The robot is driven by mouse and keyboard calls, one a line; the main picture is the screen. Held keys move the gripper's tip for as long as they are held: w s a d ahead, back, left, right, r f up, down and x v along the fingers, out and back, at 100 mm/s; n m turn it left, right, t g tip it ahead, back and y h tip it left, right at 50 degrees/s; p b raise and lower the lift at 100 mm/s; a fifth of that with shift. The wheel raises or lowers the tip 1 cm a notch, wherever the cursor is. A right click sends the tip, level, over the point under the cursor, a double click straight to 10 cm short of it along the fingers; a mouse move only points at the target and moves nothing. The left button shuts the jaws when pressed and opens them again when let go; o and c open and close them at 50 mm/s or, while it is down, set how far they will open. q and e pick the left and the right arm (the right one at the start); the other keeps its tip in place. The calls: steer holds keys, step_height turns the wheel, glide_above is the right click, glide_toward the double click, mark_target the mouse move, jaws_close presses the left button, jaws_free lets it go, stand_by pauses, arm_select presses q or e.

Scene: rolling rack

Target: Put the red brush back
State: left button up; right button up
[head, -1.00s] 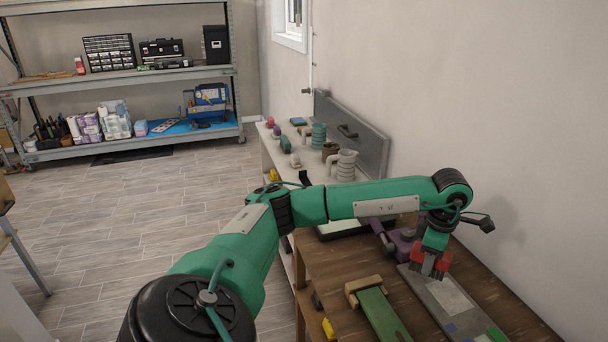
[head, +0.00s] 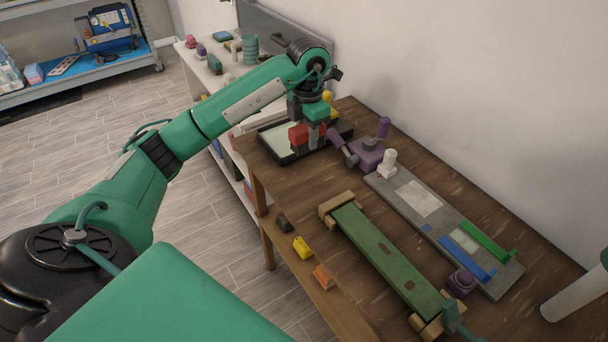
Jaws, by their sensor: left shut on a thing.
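My left gripper (head: 308,136) is shut on the red brush (head: 298,137), which shows as a red block between and beside the fingers. It is over the black-rimmed tray (head: 285,158) with a pale inside, at the far left end of the wooden bench. I cannot tell whether the brush touches the tray. The brush's underside is hidden. The grey board (head: 385,185) lies to the right, with a pale patch, a blue strip (head: 468,263) and a green strip (head: 487,241). My right gripper is not in view.
A purple clamp-like tool (head: 367,153) and a white peg (head: 388,163) stand close to the tray's right. A long green piece with wooden ends (head: 380,250) lies nearer. Small black, yellow (head: 302,247) and orange blocks sit along the front edge.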

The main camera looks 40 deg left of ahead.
arm_select(q)
steer(key=p, duration=0.2)
glide_above(307, 186)
step_height(307, 186, down, 10)
steer(key=shift+s+f, duration=0.1)
steer(key=shift+f+p, duration=0.3)
steer(key=shift+f, duration=0.25)
step_height(307, 186, down, 3)
steer(key=shift+r+p, duration=0.2)
steer(key=shift+p, duration=0.2)
steer(key=shift+f, duration=0.35)
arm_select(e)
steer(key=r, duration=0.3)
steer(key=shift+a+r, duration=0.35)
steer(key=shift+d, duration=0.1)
arm_select(q)
steer(key=shift+f, duration=0.25)
steer(key=o, duration=0.9)
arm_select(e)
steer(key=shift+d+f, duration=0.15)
